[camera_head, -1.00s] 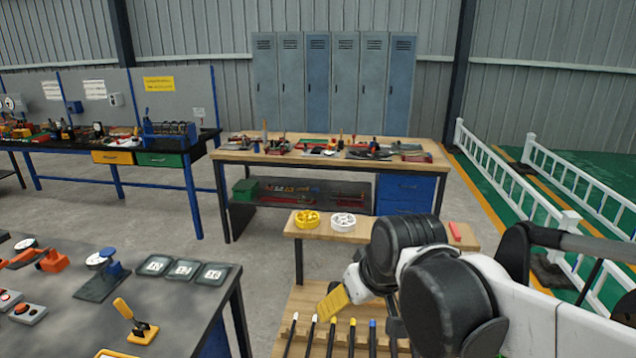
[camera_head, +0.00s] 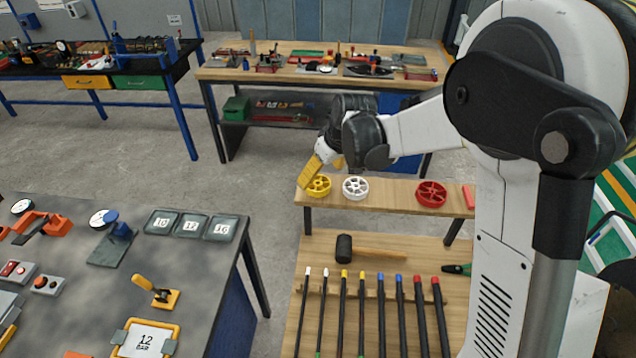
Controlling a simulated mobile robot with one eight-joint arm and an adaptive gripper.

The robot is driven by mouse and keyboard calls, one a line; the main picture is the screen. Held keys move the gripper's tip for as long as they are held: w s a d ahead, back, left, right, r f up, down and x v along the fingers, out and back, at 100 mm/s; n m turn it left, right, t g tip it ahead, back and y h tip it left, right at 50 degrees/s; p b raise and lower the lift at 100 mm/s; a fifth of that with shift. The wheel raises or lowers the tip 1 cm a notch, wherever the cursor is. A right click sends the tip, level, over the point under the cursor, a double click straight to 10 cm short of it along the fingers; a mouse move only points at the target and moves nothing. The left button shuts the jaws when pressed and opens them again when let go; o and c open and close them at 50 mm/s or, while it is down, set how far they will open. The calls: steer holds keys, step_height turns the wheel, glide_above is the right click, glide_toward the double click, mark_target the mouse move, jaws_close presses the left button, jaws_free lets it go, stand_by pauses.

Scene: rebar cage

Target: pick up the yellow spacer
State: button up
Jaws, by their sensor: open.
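The yellow spacer (camera_head: 320,187), a round wheel shape with openings, lies flat at the left end of a narrow wooden shelf. My gripper (camera_head: 322,172), with yellow fingers, is open and appears just above and partly in front of the spacer, covering its upper left part. I cannot tell whether a finger touches it. Nothing shows between the fingers.
A white spacer (camera_head: 355,188) lies right beside the yellow one, and a red spacer (camera_head: 431,193) farther right. Below, a wooden bench holds a black mallet (camera_head: 345,247) and several upright-racked bars with coloured tips. A grey table (camera_head: 190,262) with tools stands left.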

mark_target(318, 183)
steer(key=x, duration=0.5)
steer(key=shift+d+f, duration=0.1)
steer(key=shift+f, duration=0.2)
steer(key=shift+s+r, duration=0.1)
steer(key=c, duration=1)
